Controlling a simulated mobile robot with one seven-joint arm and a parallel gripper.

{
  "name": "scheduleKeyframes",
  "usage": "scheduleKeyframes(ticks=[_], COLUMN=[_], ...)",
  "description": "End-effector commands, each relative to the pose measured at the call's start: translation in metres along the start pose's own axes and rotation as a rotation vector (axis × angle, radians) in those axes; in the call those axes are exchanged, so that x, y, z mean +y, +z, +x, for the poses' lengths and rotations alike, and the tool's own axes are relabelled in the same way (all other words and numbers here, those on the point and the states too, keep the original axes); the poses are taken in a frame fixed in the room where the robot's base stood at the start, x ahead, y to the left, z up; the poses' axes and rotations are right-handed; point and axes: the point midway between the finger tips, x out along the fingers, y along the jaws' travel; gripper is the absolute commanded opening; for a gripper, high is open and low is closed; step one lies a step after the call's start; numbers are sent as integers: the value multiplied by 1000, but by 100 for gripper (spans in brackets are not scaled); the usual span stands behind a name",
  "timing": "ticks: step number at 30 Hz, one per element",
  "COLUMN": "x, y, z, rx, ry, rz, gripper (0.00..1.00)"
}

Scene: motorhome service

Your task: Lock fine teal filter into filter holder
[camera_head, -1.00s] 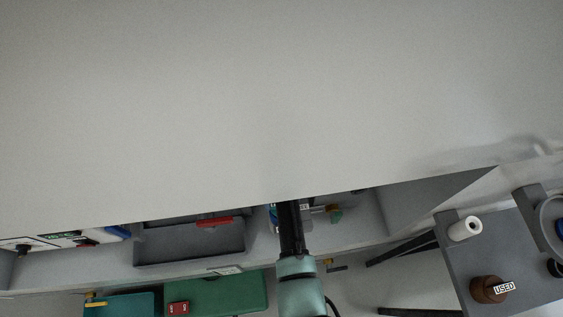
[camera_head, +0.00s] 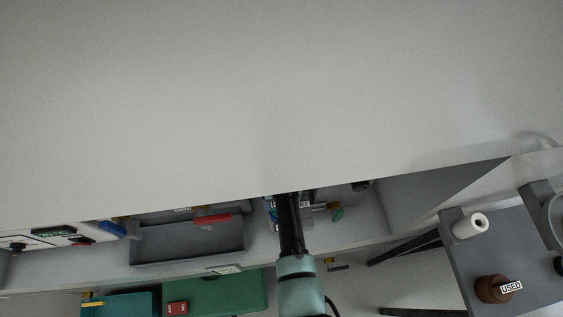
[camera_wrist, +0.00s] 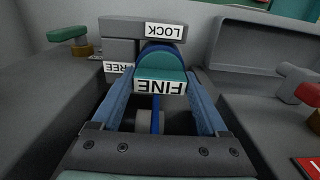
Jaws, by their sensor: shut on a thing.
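The teal filter (camera_wrist: 160,66) with a white FINE label shows in the wrist view, upside down in the picture. My gripper (camera_wrist: 160,82) has its blue fingers shut on it, one on each side. The grey filter holder (camera_wrist: 121,29) stands right behind the filter, with a LOCK label at its top right and a partly hidden FREE label lower left. The filter lies against or within a dark blue rounded part of the holder; how deep it sits is hidden. In the head view my arm reaches into the bay, and my fingers and the filter are mostly hidden.
A green-handled valve (camera_wrist: 68,34) stands left of the holder in the wrist view. A red handle (camera_wrist: 298,84) and a grey tray are at right. In the head view a large pale panel overhangs the bay. A grey side table (camera_head: 458,262) holds a white roll and a brown USED container.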

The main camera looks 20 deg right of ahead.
Motion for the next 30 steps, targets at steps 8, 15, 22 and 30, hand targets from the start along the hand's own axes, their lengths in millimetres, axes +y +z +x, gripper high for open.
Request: scheduleKeyframes(ticks=[8, 15, 22, 30], x=[0, 0, 0, 0], y=[-1, 0, -1, -1], z=[6, 6, -2, -51], rx=[2, 1, 3, 5], ry=[0, 0, 0, 0], rz=[0, 0, 0, 0], gripper=[84, 100, 100, 100])
